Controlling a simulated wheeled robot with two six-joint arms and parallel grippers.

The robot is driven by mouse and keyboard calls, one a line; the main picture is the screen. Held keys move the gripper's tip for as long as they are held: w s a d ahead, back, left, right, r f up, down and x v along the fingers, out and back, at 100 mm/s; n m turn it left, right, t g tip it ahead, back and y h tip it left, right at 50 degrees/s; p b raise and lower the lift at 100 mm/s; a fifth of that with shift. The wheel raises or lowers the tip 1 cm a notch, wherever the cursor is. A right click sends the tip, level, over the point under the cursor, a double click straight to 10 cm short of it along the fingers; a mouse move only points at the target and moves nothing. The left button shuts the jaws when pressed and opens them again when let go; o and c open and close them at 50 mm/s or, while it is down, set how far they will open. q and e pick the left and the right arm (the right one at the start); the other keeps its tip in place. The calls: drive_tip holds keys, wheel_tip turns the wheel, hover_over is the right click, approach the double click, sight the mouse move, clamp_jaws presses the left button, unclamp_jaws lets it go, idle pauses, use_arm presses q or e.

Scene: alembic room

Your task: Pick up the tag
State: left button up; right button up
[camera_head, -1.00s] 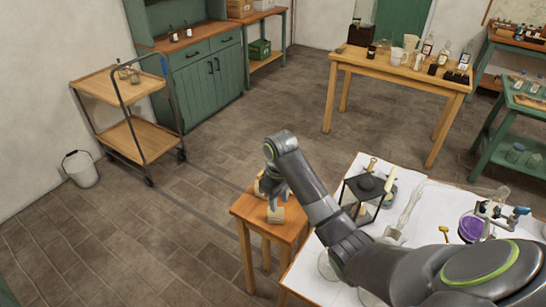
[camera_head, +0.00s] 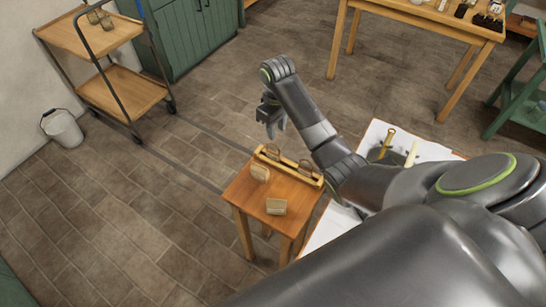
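A small wooden table (camera_head: 243,193) stands left of the white-topped table. Two small tan blocks or tags lie on it: one tan piece (camera_head: 276,206) near the front edge and another tan piece (camera_head: 260,172) near the back left. I cannot tell for sure which is the tag. My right gripper (camera_head: 272,130) hangs above and behind the small table's back edge, fingers pointing down. Its fingers look apart, with nothing visible between them. It is clear of both tan pieces. My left gripper is not in view.
A wooden rack with dark rings (camera_head: 290,166) lies along the small table's back edge. My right arm hides much of the white-topped table (camera_head: 430,152). A trolley (camera_head: 122,90) and a bucket (camera_head: 63,128) stand left. Floor left of the small table is clear.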

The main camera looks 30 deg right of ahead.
drive_tip(key=p, duration=0.1)
hover_over(279, 155)
wheel_tip(279, 155, down, 7)
drive_tip(key=shift+w+a+f, duration=0.3)
drive_tip(key=shift+f, duration=0.3)
drive_tip(key=f, duration=0.2)
drive_tip(key=f+p, duration=0.1)
drive_tip(key=f, duration=0.1)
drive_tip(key=shift+s+d, duration=0.25)
drive_tip(key=shift+d, duration=0.1)
drive_tip(key=shift+f, duration=0.75)
clamp_jaws()
